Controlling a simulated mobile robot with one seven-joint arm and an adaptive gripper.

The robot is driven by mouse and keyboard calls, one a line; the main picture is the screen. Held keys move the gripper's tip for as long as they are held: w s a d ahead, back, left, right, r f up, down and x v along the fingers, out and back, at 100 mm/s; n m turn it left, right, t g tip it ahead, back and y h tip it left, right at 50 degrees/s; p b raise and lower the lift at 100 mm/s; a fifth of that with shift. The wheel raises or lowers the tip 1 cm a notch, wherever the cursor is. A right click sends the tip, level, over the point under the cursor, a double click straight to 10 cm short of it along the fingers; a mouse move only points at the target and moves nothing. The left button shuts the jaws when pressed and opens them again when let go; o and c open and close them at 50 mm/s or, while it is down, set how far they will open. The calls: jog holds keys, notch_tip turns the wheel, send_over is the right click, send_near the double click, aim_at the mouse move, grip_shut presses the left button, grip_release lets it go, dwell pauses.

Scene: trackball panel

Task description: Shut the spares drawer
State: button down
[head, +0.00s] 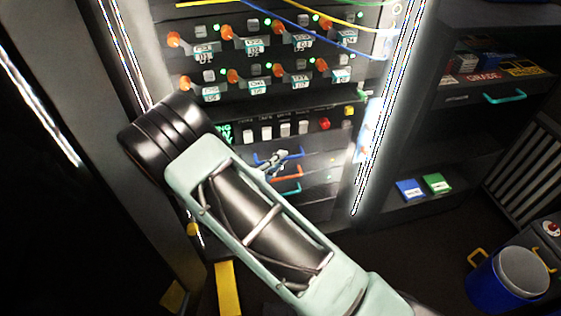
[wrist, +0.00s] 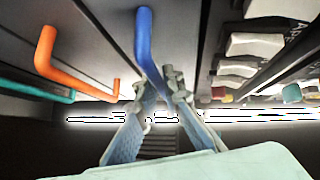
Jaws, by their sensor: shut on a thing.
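Drawers with blue (head: 296,154), orange (head: 290,173) and teal (head: 292,188) handles are stacked under the switch panel in the head view. No readable label shows which is the spares drawer, and how far each front stands out is hard to tell. My gripper (head: 274,162) is at the top, blue handle. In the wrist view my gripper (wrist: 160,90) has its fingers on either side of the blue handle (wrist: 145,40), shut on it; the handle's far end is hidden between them. The orange handle (wrist: 78,72) and teal handle (wrist: 35,89) are to the left, clear of the fingers.
White switches (head: 268,131) and a red button (head: 324,124) sit just above the drawers. At right, a dark shelf unit has another teal handle (head: 505,98), with boxes above. Blue (head: 409,190) and green (head: 437,183) boxes lie lower. A blue bucket (head: 497,288) stands on the floor.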

jog(key=shift+w+a+r, duration=0.1)
jog(key=shift+w, duration=0.1)
jog(key=c, duration=2.1)
grip_release()
jog(key=v, duration=1.2)
